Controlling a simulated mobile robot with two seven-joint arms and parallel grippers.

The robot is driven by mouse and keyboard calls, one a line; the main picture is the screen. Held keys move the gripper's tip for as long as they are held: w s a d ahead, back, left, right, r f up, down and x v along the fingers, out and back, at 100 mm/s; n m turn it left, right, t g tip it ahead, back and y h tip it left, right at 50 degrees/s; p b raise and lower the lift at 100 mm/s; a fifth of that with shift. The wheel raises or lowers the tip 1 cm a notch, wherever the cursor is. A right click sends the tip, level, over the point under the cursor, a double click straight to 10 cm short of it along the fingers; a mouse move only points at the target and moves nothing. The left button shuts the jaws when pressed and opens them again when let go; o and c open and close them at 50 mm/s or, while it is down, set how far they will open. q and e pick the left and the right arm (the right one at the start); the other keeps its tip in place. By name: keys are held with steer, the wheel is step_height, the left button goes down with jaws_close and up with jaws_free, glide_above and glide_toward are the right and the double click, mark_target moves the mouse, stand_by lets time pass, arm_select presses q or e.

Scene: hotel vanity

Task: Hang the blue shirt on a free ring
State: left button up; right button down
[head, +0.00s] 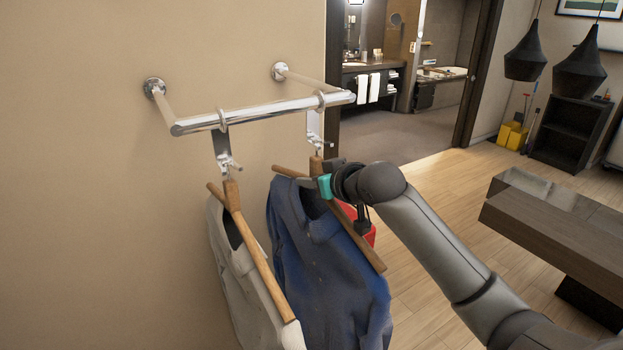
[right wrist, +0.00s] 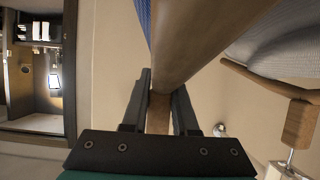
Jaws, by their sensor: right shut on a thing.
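The blue shirt (head: 325,255) is on a wooden hanger (head: 358,243) in front of the wall rail. My right gripper (head: 322,186) is shut on this hanger near its neck; the wrist view shows the wood (right wrist: 159,108) between both fingers. The rail carries two rings, a left ring (head: 222,119) and a right ring (head: 321,100), each with a metal piece hanging below. The blue shirt's hanger top lies just under the right ring's metal piece (head: 314,126); I cannot tell whether they are joined. My left gripper is not in view.
A light grey shirt (head: 232,268) on a wooden hanger (head: 259,262) hangs under the left ring, close beside the blue shirt. The chrome rail (head: 265,112) is fixed to the beige wall. Something red (head: 367,232) shows behind the hanger. A dark wooden table (head: 560,225) stands at right.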

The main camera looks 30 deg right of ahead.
steer(key=shift+r, duration=0.1)
steer(key=c, duration=0.6)
jaws_free()
steer(key=shift+c, duration=0.2)
steer(key=shift+o, duration=0.2)
steer(key=shift+s, duration=0.1)
steer(key=b+v, duration=0.2)
steer(key=v, duration=1.3)
steer(key=shift+b, duration=0.3)
